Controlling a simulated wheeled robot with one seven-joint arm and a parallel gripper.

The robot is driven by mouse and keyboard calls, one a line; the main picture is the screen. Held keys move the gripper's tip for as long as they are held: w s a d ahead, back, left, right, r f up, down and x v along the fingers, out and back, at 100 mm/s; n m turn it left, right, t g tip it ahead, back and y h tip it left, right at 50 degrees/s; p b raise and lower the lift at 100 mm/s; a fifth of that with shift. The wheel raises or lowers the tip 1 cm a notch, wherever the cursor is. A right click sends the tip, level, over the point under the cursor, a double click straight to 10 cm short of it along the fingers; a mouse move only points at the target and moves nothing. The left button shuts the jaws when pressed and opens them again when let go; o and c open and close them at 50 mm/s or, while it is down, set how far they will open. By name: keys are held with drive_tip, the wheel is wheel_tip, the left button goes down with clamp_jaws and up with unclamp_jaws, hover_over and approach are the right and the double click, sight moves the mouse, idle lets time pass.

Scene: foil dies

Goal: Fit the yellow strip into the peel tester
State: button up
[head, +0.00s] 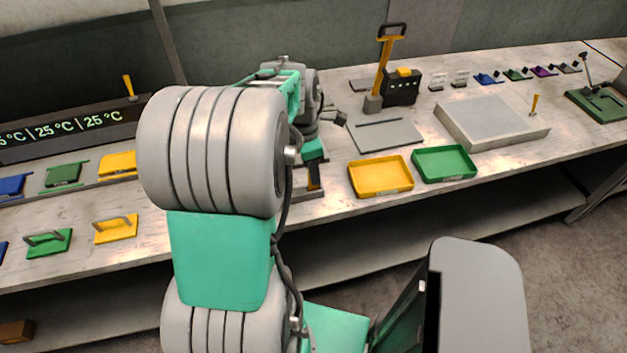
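My arm reaches over the bench, and its wrist points down behind my large grey arm joints. My gripper (314,184) is small and partly hidden at the bench's front edge, above a grey plate (306,193). A small orange-yellow patch shows at its fingers; I cannot tell if this is the yellow strip. Whether the fingers are open or shut is not clear. No yellow strip is clearly visible elsewhere. A device with an upright yellow lever (383,68) and a black box (402,90) stands behind to the right; I cannot tell if it is the peel tester.
A yellow tray (381,190) and a green tray (444,178) lie at the front edge, right of my gripper. A flat grey plate (384,151) and a grey slab (492,123) are behind them. Several coloured pieces lie at the left, including a yellow handled block (116,241).

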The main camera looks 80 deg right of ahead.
drive_tip(key=f, duration=0.3)
drive_tip(key=shift+s+d+f, duration=0.25)
drive_tip(key=shift+d+f, duration=0.05)
clamp_jaws()
